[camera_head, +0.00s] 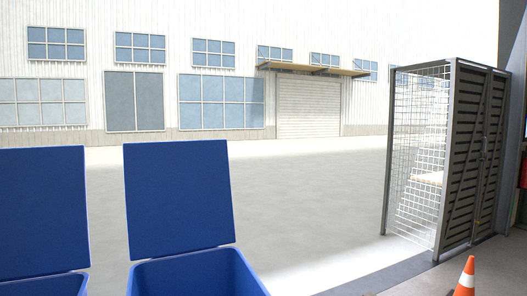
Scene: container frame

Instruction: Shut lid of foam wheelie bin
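Two blue wheelie bins stand at the bottom left in the head view. The right bin (200,278) has its lid (180,200) raised upright behind its open top. The left bin (45,287) is cut by the picture's left and bottom edges, and its lid (40,210) also stands upright. I cannot tell from the picture which bin is the foam one, as no label shows. The lower parts of both bins are out of frame. Neither of my grippers is in view.
A metal mesh cage with dark slatted doors (466,165) stands at the right. An orange and white cone (466,278) is at the bottom right. Grey paved ground (300,200) lies clear between the bins and the cage. A white building with windows stands behind.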

